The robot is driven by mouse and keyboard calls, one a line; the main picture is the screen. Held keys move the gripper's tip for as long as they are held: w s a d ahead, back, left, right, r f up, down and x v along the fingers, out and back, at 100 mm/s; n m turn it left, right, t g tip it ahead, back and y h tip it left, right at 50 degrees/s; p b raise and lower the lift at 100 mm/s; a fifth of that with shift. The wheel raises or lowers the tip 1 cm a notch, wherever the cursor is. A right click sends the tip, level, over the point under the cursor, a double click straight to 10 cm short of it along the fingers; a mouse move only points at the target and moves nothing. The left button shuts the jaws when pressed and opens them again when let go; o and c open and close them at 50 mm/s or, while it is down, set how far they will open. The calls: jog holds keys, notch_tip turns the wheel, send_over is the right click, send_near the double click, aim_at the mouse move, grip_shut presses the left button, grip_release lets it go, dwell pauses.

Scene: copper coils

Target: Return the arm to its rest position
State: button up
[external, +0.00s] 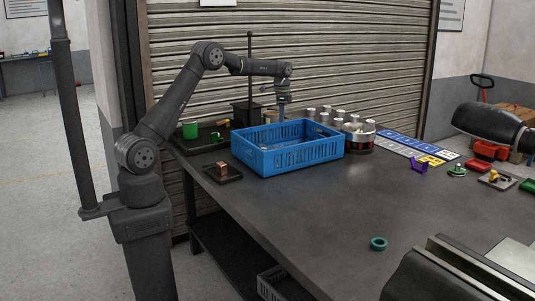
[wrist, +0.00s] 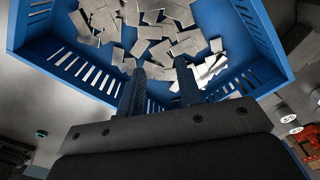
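My arm reaches from its pedestal at the left over the blue crate (external: 290,158). My gripper (external: 281,117) points down above the crate's far part. In the wrist view my gripper (wrist: 160,70) shows two dark fingers apart, with nothing held between them. Below them, loose grey metal plates (wrist: 155,32) lie scattered on the floor of the blue crate (wrist: 75,62). A copper coil (external: 222,169) sits on a small dark tray (external: 232,179) at the table's left edge, left of the crate and away from my gripper.
A dark tray with a green mug (external: 190,131) stands behind the crate's left side. Silver cans (external: 326,112) and a round metal container (external: 358,137) stand right of it. A teal ring (external: 378,243) lies near the front. The table's middle is clear.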

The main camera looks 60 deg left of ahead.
jog(key=w+d+m, duration=0.2)
jog(key=d, duration=1.3)
jog(key=shift+d, duration=0.25)
jog(key=shift+o, duration=0.2)
